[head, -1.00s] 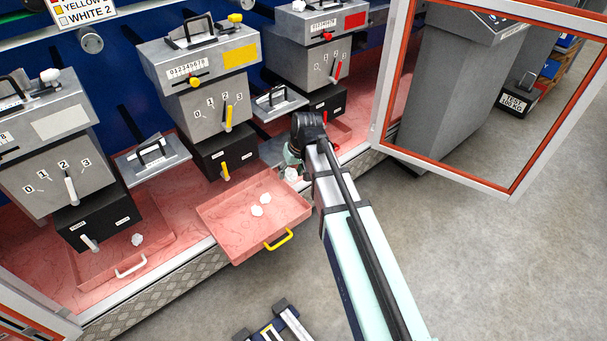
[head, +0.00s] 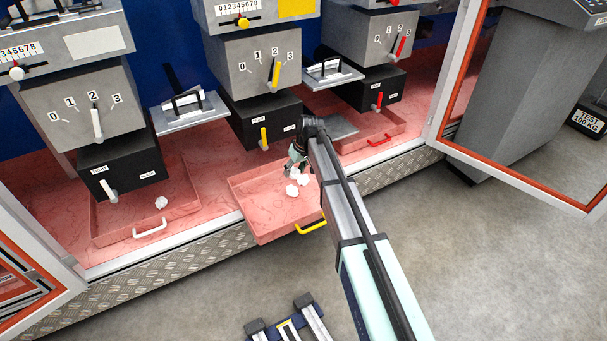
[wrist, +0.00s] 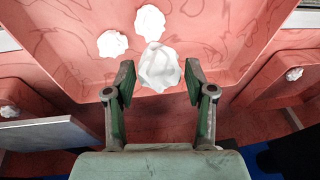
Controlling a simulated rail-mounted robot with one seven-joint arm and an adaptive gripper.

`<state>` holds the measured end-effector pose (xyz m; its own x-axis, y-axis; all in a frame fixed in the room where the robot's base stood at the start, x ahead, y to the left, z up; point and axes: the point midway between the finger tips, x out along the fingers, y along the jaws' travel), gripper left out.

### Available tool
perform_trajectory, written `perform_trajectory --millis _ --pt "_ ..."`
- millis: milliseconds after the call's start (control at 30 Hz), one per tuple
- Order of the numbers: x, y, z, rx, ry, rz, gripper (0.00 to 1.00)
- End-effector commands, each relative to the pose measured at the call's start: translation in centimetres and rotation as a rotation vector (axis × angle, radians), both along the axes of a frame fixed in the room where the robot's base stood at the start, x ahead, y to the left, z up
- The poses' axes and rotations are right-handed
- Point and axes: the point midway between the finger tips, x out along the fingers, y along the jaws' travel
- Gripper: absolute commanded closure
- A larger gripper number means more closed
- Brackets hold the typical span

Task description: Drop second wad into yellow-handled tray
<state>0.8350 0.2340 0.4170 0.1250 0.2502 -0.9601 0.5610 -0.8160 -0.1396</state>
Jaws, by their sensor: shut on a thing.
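The yellow-handled tray (head: 262,232) is a shallow pink tray pulled out below the middle machine, its yellow handle (head: 311,226) at the front. Two crumpled white wads lie in it, one (wrist: 150,22) and another (wrist: 112,43) in the wrist view. My gripper (wrist: 160,83) is shut on a third white wad (wrist: 158,68), held between its fingertips. In the head view my gripper (head: 295,170) is over the tray's back right part, close to the lying wads. My arm hides part of the tray's right side.
A white-handled tray (head: 150,228) with one wad (head: 161,202) stands at left, and a red-handled tray (head: 380,140) at right. Grey plates with handles (head: 190,110) sit between the machines. An open framed door (head: 520,175) stands at right.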

Motion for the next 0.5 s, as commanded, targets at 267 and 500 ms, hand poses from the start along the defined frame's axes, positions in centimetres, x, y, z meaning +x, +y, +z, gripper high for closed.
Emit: perform_trajectory --millis 267,500 --pt "0.5 0.4 -1.7 0.001 0.0 0.018 0.65" --pt "0.5 0.4 -4.3 0.001 0.0 0.017 0.65"
